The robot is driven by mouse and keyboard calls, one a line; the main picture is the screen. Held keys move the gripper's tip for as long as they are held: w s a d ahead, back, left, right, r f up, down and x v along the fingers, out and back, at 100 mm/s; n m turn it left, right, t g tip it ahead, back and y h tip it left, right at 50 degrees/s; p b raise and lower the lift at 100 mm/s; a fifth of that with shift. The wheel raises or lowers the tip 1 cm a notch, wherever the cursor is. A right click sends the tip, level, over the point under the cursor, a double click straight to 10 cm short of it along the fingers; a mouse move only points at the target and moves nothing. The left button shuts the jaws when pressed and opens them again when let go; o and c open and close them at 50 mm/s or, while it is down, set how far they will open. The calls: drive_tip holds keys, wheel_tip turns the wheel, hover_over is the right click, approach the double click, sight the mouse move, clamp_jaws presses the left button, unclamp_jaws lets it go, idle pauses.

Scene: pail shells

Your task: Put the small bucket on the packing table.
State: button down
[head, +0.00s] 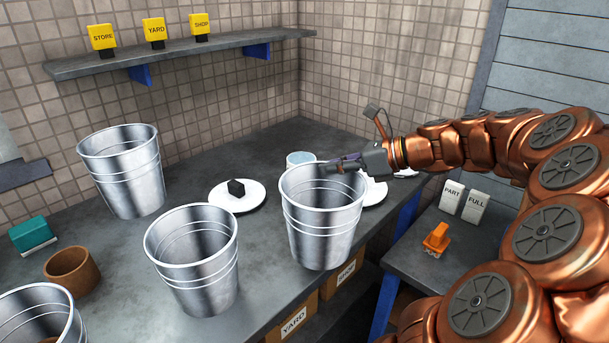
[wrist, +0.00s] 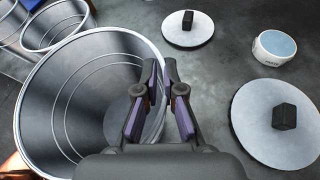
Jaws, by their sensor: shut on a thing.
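A ribbed metal bucket (head: 322,225) is at the front edge of the grey table (head: 265,165) in the head view. My gripper (head: 338,166) is shut on its rim from the right. In the wrist view my gripper (wrist: 164,75) pinches the right rim of this bucket (wrist: 40,110), one finger inside and one outside. The bucket looks upright and empty. I cannot tell whether its base touches the table. Other similar metal buckets stand at the back left (head: 122,175), front middle (head: 195,270) and lower left corner (head: 70,325). Which one is smallest is unclear.
White round lids with black knobs (head: 237,195) and a white tub (head: 300,158) lie behind the held bucket. A brown pot (head: 72,270) and teal block (head: 32,233) are at left. A lower side table (head: 455,265) at right carries an orange item (head: 436,238) and PART and FULL blocks.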

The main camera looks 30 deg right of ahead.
drive_tip(key=w+d+f+p, duration=0.1)
drive_tip(key=w+f, duration=0.3)
drive_tip(key=w, duration=0.8)
drive_tip(key=shift+w+d+f, duration=0.15)
drive_tip(key=shift+d+f, duration=0.2)
drive_tip(key=shift+d, duration=0.3)
drive_tip(key=shift+f, duration=0.1)
drive_tip(key=c, duration=1.3)
unclamp_jaws()
drive_tip(key=v, duration=1.2)
drive_tip(key=shift+b, duration=0.3)
